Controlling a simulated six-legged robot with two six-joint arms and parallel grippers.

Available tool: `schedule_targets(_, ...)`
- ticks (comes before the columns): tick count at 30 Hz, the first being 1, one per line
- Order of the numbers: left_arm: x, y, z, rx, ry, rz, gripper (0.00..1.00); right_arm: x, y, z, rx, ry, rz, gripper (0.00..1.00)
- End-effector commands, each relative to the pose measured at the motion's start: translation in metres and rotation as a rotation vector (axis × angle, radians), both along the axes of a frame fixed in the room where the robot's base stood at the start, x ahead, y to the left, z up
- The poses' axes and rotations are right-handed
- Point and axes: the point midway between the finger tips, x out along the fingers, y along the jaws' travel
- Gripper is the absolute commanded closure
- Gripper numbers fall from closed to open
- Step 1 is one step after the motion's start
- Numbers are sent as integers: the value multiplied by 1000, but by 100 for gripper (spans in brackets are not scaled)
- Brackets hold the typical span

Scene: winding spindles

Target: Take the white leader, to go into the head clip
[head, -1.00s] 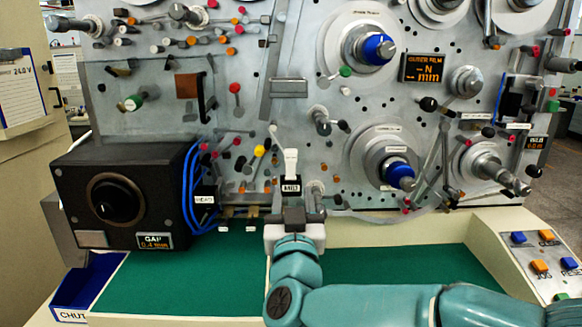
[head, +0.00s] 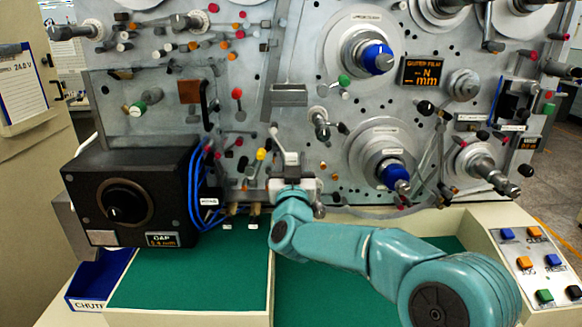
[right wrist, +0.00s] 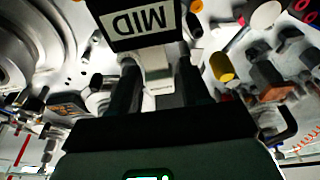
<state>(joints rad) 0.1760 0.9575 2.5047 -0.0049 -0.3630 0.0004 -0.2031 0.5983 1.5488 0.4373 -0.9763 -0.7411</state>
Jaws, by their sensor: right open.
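The white leader (head: 291,158) shows in the head view as a short pale tab low on the grey machine panel, just above my right gripper (head: 291,180). In the right wrist view, a pale strip (right wrist: 158,68), which looks like the leader, lies between the two dark fingers of the right gripper (right wrist: 160,82). The fingers are apart, with the strip between them; I cannot tell whether either touches it. A black block labelled MID (right wrist: 140,22) is close in front of the fingers, upside down in that view. I cannot tell which part is the head clip. My left gripper is not in view.
A black box with a dial (head: 128,200) and blue cables (head: 197,178) stand to the left. Pegs, including a yellow-tipped one (head: 261,154), surround the work spot. A blue-hubbed spindle (head: 394,175) is to the right. The green mat (head: 190,283) below is clear.

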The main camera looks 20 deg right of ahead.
Motion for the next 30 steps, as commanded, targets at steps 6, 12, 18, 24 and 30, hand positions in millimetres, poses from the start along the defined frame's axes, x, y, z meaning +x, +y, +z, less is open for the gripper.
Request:
schedule_targets(6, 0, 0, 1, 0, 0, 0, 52, 2, -1, 1, 0, 0, 0, 53)
schedule_targets(12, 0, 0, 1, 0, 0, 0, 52, 2, -1, 0, 0, 0, 0, 83)
schedule_targets(18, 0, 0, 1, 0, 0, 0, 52, 2, -1, 1, 1, 0, 0, 83)
schedule_targets(24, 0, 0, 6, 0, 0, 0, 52, 2, -1, 9, 1, 0, 0, 83)
schedule_targets(30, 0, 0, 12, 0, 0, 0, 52, 2, -1, 18, 1, 0, 0, 83)
